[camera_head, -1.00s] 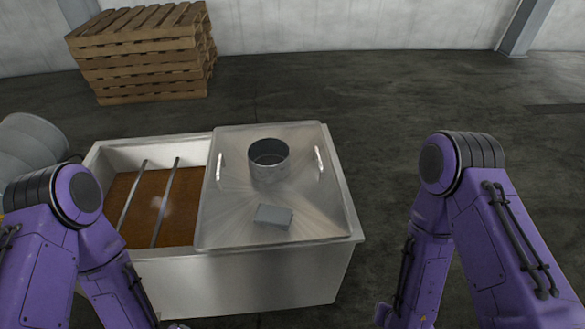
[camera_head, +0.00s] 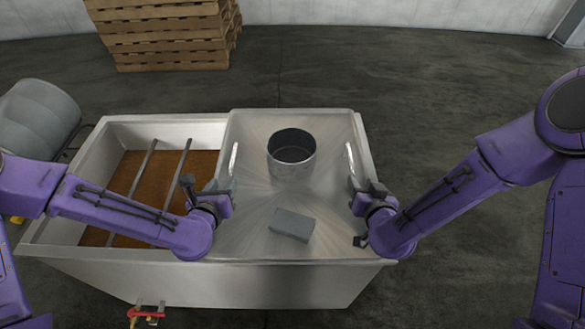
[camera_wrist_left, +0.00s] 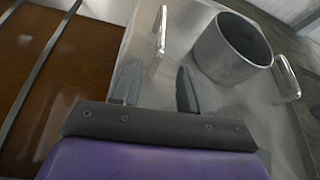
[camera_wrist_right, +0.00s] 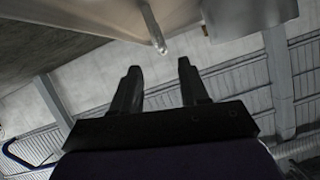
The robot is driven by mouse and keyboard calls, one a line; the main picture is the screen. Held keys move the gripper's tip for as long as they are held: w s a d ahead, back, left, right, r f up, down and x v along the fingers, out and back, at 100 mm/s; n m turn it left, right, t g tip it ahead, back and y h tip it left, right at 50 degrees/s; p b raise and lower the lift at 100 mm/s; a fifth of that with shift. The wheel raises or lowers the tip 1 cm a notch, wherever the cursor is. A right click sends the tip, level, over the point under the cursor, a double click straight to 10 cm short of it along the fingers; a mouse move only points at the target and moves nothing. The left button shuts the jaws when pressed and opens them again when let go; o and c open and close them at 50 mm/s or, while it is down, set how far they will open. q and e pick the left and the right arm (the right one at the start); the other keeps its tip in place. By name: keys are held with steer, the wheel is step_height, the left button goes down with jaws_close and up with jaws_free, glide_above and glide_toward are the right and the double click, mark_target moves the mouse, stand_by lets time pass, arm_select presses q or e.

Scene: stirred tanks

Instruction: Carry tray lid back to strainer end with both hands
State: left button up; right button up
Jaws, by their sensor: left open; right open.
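The tray lid (camera_head: 255,225) is a flat brushed-metal plate lying on the right part of the open-topped metal tank (camera_head: 200,285). It has an upright bar handle near its left edge (camera_head: 234,160) and another near its right edge (camera_head: 350,160). My left gripper (camera_head: 206,186) is open and empty, just short of the left handle; in the left wrist view that handle (camera_wrist_left: 160,38) stands beyond the fingertips (camera_wrist_left: 158,78). My right gripper (camera_head: 366,187) is open and empty by the right handle, which shows ahead of the fingertips (camera_wrist_right: 158,68) in the right wrist view (camera_wrist_right: 153,28).
A round metal collar (camera_head: 291,163) and a grey block (camera_head: 291,224) are on the lid. Two bars (camera_head: 134,187) cross the uncovered left part over brown contents (camera_head: 123,170). A red-handled valve (camera_head: 146,312) is at the front.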

mark_target(233, 165)
arm_select(q)
steer(key=shift+w+f+n, duration=0.1)
steer(key=shift+w+n, duration=0.2)
steer(key=shift+w, duration=0.15)
arm_select(e)
steer(key=shift+w+a+f, duration=0.15)
steer(key=shift+w, duration=0.3)
arm_select(q)
steer(key=shift+a, duration=0.1)
arm_select(e)
steer(key=shift+a, duration=0.1)
arm_select(q)
steer(key=shift+s+r, duration=0.2)
steer(key=shift+r, duration=0.15)
arm_select(e)
steer(key=shift+s+r, duration=0.25)
steer(key=shift+r, duration=0.1)
arm_select(q)
steer(key=shift+w, duration=0.1)
steer(key=x, duration=1)
steer(key=shift+w+f, duration=0.15)
steer(key=shift+w, duration=0.1)
arm_select(e)
steer(key=x, duration=1)
steer(key=shift+w+f, duration=0.15)
steer(key=shift+w, duration=0.2)
arm_select(q)
jaws_close()
arm_select(e)
jaws_close()
